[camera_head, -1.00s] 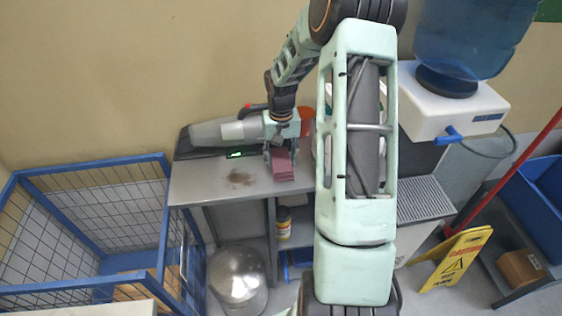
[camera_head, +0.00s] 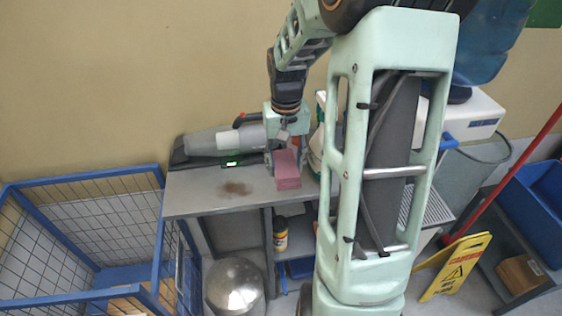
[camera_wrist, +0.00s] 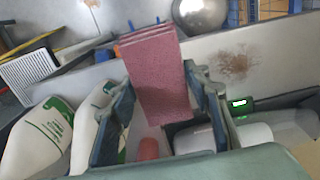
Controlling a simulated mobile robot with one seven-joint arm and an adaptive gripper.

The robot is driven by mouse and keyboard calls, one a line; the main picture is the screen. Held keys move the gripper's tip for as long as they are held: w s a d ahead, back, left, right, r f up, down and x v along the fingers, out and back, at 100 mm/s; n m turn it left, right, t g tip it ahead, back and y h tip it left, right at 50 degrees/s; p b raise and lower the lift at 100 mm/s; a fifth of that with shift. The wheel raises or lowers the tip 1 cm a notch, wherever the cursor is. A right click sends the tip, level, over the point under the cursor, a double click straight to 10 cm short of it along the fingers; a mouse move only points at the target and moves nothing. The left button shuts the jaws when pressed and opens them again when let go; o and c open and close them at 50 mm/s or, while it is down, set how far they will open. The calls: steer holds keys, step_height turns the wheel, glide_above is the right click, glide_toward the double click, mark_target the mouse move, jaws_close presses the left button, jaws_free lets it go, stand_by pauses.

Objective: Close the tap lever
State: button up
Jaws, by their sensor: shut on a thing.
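The tap (camera_head: 447,141) is a small blue piece on the front of the white water dispenser (camera_head: 472,128) at the right in the head view. My own arm link partly covers the dispenser, and the lever's position cannot be made out. My gripper (camera_head: 285,150) is over the grey counter, well left of the tap. It is shut on a dull pink-red block (camera_head: 287,172). In the wrist view the block (camera_wrist: 157,80) sits between both fingers and sticks out past them. The tap does not show in the wrist view.
A grey handheld vacuum (camera_head: 210,142) lies at the back of the counter (camera_head: 200,195), which has a brown stain. White-and-green bottles (camera_wrist: 38,135) stand beside my gripper. A blue mesh cage (camera_head: 80,240) is at left, a yellow floor sign (camera_head: 455,268) at right.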

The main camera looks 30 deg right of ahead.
mark_target(292, 174)
steer(key=shift+s+a+r, duration=0.2)
steer(key=shift+s+r, duration=0.25)
steer(key=shift+s, duration=0.5)
steer(key=shift+s+a+r, duration=0.15)
steer(key=shift+s+r, duration=0.25)
steer(key=shift+s, duration=0.6)
steer(key=shift+s+a+r, duration=0.2)
steer(key=shift+s+r, duration=0.25)
steer(key=shift+s, duration=0.5)
steer(key=shift+a, duration=0.1)
